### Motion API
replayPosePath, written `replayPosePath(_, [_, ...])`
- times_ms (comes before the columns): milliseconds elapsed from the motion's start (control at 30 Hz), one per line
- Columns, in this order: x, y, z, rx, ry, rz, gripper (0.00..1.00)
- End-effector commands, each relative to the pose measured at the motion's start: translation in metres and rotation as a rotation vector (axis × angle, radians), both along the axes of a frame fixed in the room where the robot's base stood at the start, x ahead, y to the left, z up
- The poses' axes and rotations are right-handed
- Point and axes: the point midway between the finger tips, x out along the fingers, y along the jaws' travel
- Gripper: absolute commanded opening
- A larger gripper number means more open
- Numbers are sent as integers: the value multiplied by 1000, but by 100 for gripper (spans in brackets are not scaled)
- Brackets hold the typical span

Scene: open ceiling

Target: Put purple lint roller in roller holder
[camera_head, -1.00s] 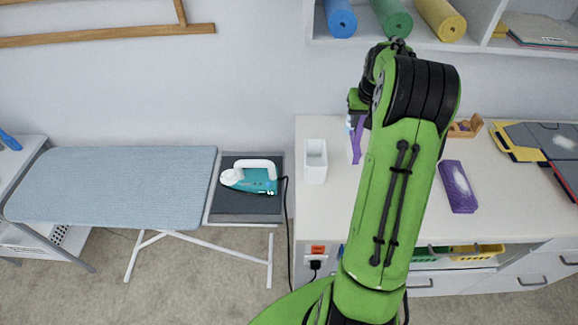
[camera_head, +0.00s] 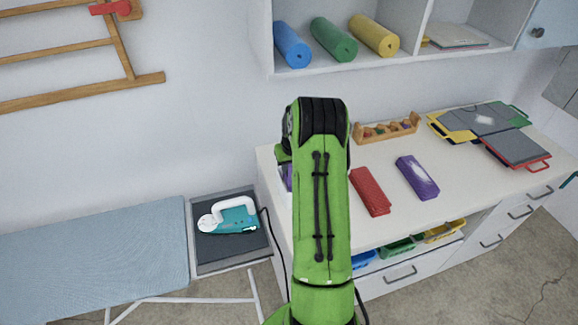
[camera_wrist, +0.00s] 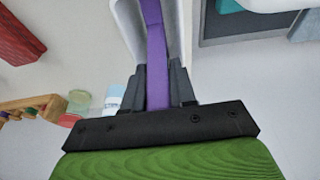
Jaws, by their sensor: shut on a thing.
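The purple lint roller (camera_wrist: 155,50) is in my gripper (camera_wrist: 155,80), which is shut on its purple handle. The handle runs up the middle of the wrist view. The white roller holder (camera_wrist: 179,30) shows on both sides of the purple handle at the top of the wrist view. The roller's far end is out of sight, and I cannot tell whether it is inside the holder or only in front of it. In the head view my green arm hides the gripper and most of this spot; only a bit of purple (camera_head: 287,179) shows at its left edge.
A red folded item (camera_head: 370,191), a purple one (camera_head: 417,177), a wooden spool rack (camera_head: 388,128) and folding boards (camera_head: 480,120) lie right on the white table. An iron (camera_head: 230,215) stands to the left, below table level. Clear jars (camera_wrist: 80,102) stand near my gripper.

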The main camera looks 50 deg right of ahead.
Motion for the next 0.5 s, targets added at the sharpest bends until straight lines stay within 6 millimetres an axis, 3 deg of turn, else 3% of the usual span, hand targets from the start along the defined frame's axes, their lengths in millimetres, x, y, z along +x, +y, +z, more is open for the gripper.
replayPosePath(367, [0, -1, -6, -2, -1, 0, 0])
replayPosePath(400, [0, 0, -5, -1, 0, 0, 30])
replayPosePath(500, [0, 0, -5, -1, 0, 0, 45])
